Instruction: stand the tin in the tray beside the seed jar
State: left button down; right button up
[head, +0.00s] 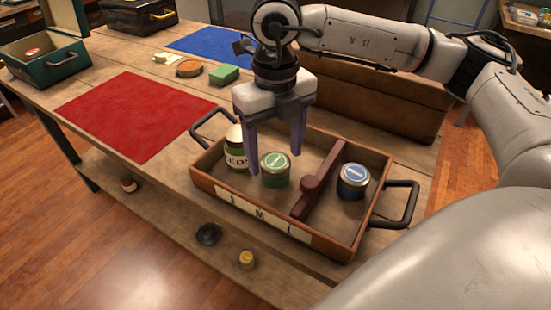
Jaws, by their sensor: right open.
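The wooden tray (208,180) stands on the bench, with a red-brown divider (320,180) across it. The seed jar (236,155), with a pale lid and a lettered label, stands in the tray's left compartment. A green tin (275,172) stands upright beside it in the same compartment. A blue tin (353,182) stands upright in the right compartment. My right gripper (275,162) points down over the left compartment, its fingers open on either side of the green tin. I cannot tell whether they touch it. The left finger partly hides the seed jar. My left gripper is out of view.
Black handles (403,206) stick out at the tray's ends. A red mat (135,112) lies clear to the left; a blue mat (215,44) lies behind. A green block (223,74) and a round brown item (190,68) sit between. A wooden chest (375,90) stands behind the tray.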

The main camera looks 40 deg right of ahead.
aim_at(276, 161)
notch_tip(276, 161, up, 9)
dwell(0.5)
